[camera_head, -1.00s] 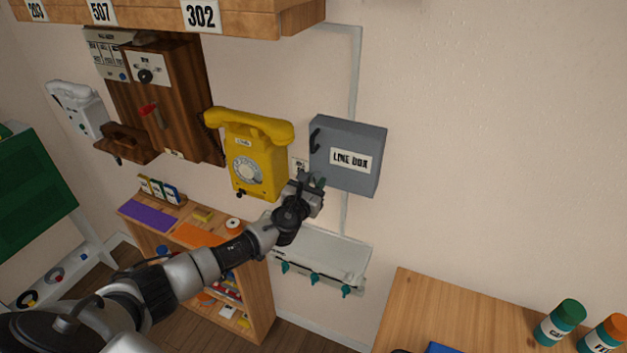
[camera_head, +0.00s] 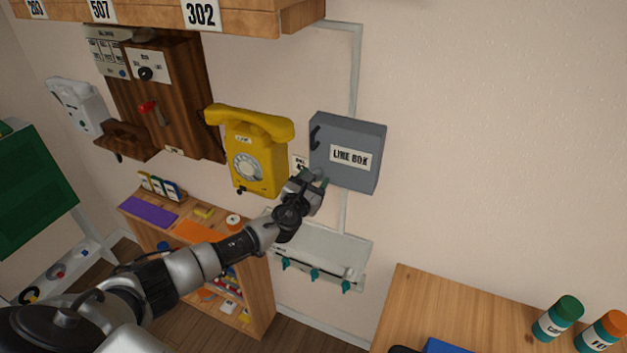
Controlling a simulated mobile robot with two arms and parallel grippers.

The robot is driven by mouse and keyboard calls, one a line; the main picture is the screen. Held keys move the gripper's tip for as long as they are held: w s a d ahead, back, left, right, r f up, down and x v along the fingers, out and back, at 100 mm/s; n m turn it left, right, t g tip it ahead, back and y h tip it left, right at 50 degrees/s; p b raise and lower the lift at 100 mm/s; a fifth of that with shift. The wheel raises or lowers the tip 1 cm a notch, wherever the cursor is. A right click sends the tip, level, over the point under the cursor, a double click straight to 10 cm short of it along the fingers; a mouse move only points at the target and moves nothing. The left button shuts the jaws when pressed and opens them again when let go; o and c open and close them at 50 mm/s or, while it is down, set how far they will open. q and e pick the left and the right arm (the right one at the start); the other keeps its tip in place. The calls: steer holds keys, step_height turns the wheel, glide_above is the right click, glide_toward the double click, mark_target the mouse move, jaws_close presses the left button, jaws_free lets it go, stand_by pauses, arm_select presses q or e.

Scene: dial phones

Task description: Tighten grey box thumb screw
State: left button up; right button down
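The grey box (camera_head: 348,135), labelled "LINE BOX", is fixed to the wall right of the yellow dial phone (camera_head: 262,160). A dark handle-like part shows at its upper left. I cannot make out the thumb screw; it may be hidden behind my gripper or too small to see. My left gripper (camera_head: 314,181) is at the lower left corner of the grey box, just right of the phone's lower part. Its fingers are small and partly hidden, so I cannot tell whether they are open or touching the box. My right gripper is not in view.
A pale wall shelf (camera_head: 322,250) with teal hooks is below the box. A wooden shelf unit (camera_head: 259,290) stands at the lower left. A wooden table (camera_head: 480,310) with capped jars is at the lower right. The wall right of the box is bare.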

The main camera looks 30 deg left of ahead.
arm_select(q)
steer(key=shift+o, duration=0.2)
steer(key=s+b, duration=0.1)
steer(key=s, duration=0.9)
steer(key=shift+s+d, duration=0.25)
steer(key=shift+s, duration=0.15)
steer(key=s+a+f+n+g+y+b, duration=0.15)
steer(key=s+f+n+g, duration=0.35)
steer(key=f, duration=0.7)
steer(key=s+a+f+n+g+b, duration=0.15)
steer(key=s+f+n, duration=0.25)
steer(key=f+n, duration=0.55)
steer(key=s+f+n+g+b, duration=0.2)
steer(key=s+f+n+g, duration=0.15)
steer(key=f, duration=1.15)
steer(key=s+d+f+n+g+b, duration=0.1)
steer(key=s+d+f+n+g, duration=0.1)
steer(key=s+f+n, duration=0.4)
steer(key=s+d+f+n+g+h+b, duration=0.1)
steer(key=s+d+f+n, duration=0.4)
steer(key=s, duration=1.2)
steer(key=s+d+f+n+g+h+b, duration=0.1)
steer(key=s+d+f+n+g, duration=0.3)
steer(key=s+f, duration=0.6)
steer(key=s+n+b, duration=0.1)
steer(key=s+n, duration=0.1)
steer(key=shift+f+n, duration=0.3)
steer(key=shift+f, duration=0.1)
